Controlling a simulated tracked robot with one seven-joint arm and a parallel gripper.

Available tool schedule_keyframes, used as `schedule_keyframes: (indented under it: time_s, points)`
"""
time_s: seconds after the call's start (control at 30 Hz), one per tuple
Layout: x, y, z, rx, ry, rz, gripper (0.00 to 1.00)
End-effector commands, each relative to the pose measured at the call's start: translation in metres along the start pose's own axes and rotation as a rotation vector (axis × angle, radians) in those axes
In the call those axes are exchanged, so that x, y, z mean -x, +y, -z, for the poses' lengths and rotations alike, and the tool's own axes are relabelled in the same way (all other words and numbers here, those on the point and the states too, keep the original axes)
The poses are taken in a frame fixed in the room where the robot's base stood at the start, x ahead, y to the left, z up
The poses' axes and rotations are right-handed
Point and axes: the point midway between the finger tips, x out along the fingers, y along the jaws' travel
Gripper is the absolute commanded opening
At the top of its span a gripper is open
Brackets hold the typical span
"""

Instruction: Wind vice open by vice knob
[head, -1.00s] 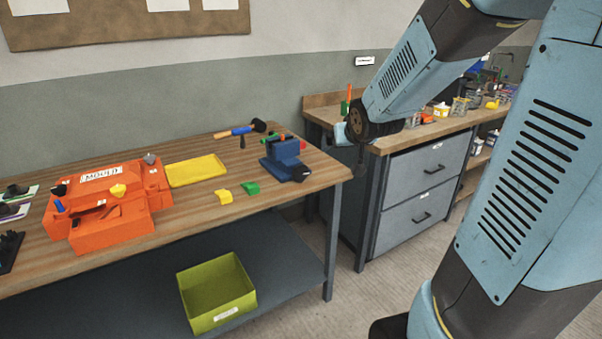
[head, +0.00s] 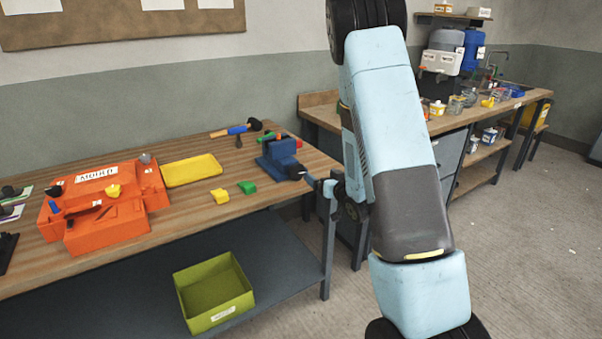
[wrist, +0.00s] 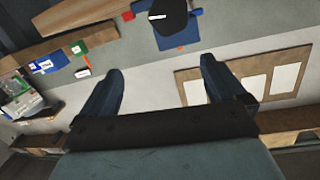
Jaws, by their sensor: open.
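The blue vice (head: 277,155) stands at the right end of the wooden bench. Its dark vice knob (head: 296,171) faces the bench's right front corner. In the wrist view the dark round knob (wrist: 174,18) shows at the top, with the blue vice (wrist: 196,12) behind it. My gripper (head: 309,181) is just beyond the bench corner, close to the knob. In the wrist view my gripper (wrist: 161,66) is open and empty, its two fingers spread, with the knob beyond the tips. I cannot tell how far the vice jaws are apart.
On the wooden bench (head: 120,240) are an orange mould (head: 105,205), a yellow tray (head: 191,170), a yellow block (head: 220,196), a green block (head: 247,188) and a hammer (head: 235,130). A green bin (head: 214,292) sits on the lower shelf. Another bench (head: 320,108) stands behind my arm.

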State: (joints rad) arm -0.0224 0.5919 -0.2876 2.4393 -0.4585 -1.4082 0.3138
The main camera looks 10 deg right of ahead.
Motion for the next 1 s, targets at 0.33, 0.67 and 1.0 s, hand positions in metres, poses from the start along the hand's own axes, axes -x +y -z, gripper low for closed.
schedule_keyframes:
  time_s: [0.33, 0.67, 1.0]
  points:
    - [0.007, -0.004, -0.039, -0.052, 0.091, 0.100, 0.97]
    - [-0.019, -0.008, -0.038, -0.055, 0.103, 0.111, 0.97]
    - [-0.079, -0.015, -0.032, -0.056, 0.102, 0.111, 0.97]
